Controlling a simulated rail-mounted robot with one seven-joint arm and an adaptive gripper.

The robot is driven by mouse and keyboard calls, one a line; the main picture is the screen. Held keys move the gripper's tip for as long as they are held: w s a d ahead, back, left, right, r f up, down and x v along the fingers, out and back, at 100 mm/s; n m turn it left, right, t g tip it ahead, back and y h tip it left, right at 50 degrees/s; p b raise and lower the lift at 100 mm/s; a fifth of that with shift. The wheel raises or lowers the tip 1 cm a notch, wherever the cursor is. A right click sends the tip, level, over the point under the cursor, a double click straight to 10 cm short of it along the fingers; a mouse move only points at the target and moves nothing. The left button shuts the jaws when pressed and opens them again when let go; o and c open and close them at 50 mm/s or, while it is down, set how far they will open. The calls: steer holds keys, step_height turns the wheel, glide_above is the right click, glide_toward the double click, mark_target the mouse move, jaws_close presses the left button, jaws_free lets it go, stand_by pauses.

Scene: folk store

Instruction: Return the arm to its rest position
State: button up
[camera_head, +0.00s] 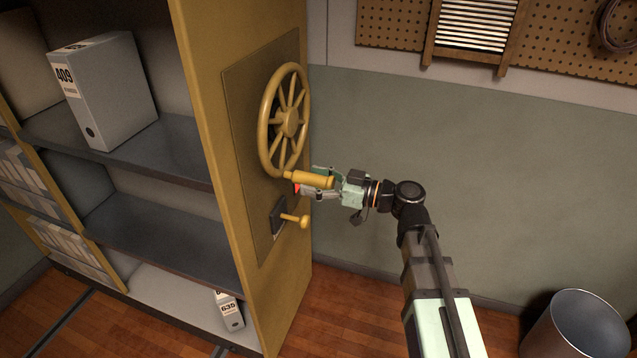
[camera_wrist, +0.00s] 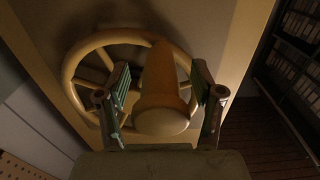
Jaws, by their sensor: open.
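My gripper (camera_head: 318,182) is at the wheel's handle, at the lower rim of the yellow handwheel (camera_head: 289,122) on the end panel of the shelf unit. The handle (camera_head: 312,179) is a yellow cylinder that sticks out from the wheel rim toward my gripper. In the wrist view, the two fingers of my gripper (camera_wrist: 160,100) stand apart on either side of the handle (camera_wrist: 162,112), with a visible gap on each side. The handwheel (camera_wrist: 88,50) shows behind the fingers. My arm reaches in from the lower right.
A small yellow knob (camera_head: 303,221) on a dark plate sits just below the handle. The shelf unit (camera_head: 228,150) holds a grey binder (camera_head: 104,90) and other files at the left. A metal bin (camera_head: 577,328) stands at lower right. Space before the green wall (camera_head: 480,160) is clear.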

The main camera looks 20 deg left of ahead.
steer(key=shift+a, duration=0.25)
jaws_close()
steer(key=shift+w, duration=0.15)
stand_by(0.4)
